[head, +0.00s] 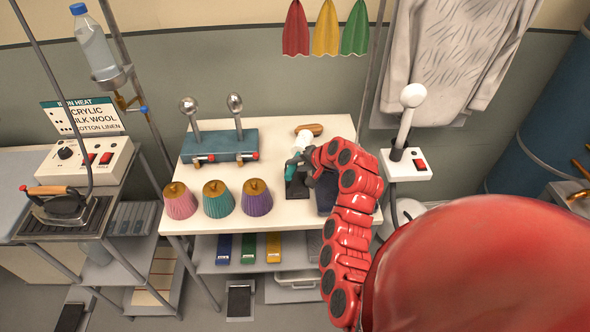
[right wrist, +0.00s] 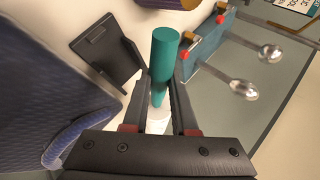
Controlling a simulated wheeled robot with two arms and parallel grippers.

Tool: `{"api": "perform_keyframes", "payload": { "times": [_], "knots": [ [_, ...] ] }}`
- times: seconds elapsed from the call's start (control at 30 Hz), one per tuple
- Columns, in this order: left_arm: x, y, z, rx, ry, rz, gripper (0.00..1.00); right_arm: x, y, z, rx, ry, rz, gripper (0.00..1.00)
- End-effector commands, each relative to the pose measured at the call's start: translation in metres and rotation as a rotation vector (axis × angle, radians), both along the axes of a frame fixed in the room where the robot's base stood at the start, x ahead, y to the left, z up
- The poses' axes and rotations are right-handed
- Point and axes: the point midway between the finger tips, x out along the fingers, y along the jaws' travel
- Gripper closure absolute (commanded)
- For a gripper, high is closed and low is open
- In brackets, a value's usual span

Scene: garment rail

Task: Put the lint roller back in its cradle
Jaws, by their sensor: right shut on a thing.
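The lint roller has a teal handle (right wrist: 162,62) and a white roller end (head: 303,139). My right gripper (head: 307,158) is shut on it above the white table; in the right wrist view the two fingers (right wrist: 160,105) close around it near where teal meets white. A black cradle (head: 297,186) stands on the table just below the handle in the head view. In the right wrist view the cradle (right wrist: 107,54) is left of the handle, and I cannot tell whether they touch. My left gripper is not in view.
A dark blue padded thing (right wrist: 45,105) lies beside the cradle, partly hidden by my arm in the head view. Pink, teal and purple fluted pieces (head: 257,199) and a blue block with silver-knobbed levers (head: 220,146) stand left. A wooden-topped item (head: 309,129) lies behind.

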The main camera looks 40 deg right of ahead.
Motion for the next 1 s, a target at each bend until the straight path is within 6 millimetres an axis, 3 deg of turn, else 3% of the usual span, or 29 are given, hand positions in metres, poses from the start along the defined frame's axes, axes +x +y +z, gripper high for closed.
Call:
{"api": "perform_keyframes", "payload": {
  "times": [0.17,0.4,1.0],
  "knots": [
    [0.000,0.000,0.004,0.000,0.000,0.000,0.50,0.007,-0.002,0.001,-0.001,-0.001,0.000,1.00],
    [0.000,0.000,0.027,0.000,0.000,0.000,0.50,0.006,-0.001,-0.032,0.002,0.002,0.000,1.00],
    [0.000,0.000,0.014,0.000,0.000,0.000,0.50,0.007,-0.001,-0.047,-0.001,-0.001,0.000,1.00]
  ]
}}
